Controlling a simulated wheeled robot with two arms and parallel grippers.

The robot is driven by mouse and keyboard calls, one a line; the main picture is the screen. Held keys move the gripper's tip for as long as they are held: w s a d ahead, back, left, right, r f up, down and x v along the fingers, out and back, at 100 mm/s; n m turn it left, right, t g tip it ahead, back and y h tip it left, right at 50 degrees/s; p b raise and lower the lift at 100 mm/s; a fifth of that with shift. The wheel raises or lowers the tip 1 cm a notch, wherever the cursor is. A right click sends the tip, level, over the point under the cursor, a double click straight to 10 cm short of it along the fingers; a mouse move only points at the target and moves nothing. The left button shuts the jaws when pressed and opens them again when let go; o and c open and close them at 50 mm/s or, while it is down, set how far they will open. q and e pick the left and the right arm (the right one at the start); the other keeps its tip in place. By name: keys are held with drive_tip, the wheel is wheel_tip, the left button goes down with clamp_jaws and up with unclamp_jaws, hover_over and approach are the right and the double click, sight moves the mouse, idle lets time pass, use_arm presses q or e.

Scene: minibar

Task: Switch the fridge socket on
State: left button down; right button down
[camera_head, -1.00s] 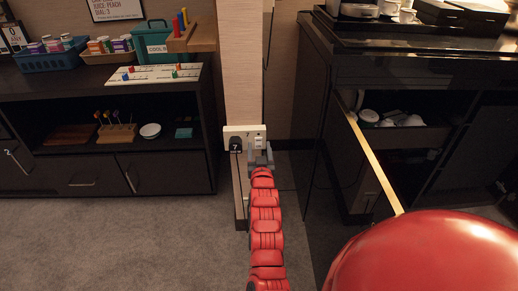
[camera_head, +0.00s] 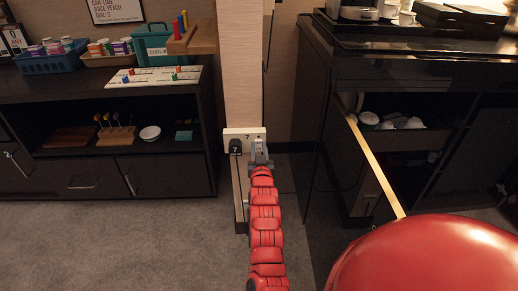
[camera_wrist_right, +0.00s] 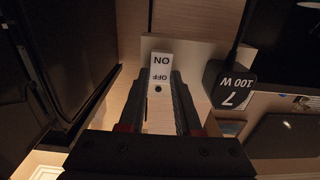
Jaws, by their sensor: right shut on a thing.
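A white switch (camera_wrist_right: 160,68) with ON and OFF lettering is on the plate. My right gripper (camera_head: 260,157) is at the plate's right half, its fingers (camera_wrist_right: 161,100) on either side of the switch and shut on it. I cannot tell which way the switch is set. My left gripper is out of view.
A dark shelf unit (camera_head: 110,173) stands left of the pillar. A glossy black cabinet (camera_head: 315,130) with an open drawer of cups (camera_head: 400,139) stands to the right. Grey carpet (camera_head: 130,245) lies clear at the lower left.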

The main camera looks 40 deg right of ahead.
drive_tip(key=shift+f+b, duration=0.2)
drive_tip(key=shift+b, duration=0.1)
drive_tip(key=t+h+b, duration=0.1)
drive_tip(key=t+b, duration=0.1)
drive_tip(key=b, duration=0.1)
drive_tip(key=shift+f, duration=0.4)
drive_tip(key=shift+s+r+t+h+b, duration=0.1)
drive_tip(key=shift+r+t+h+b, duration=0.15)
drive_tip(key=shift+b, duration=0.2)
drive_tip(key=c, duration=0.6)
unclamp_jaws()
drive_tip(key=shift+a, duration=0.1)
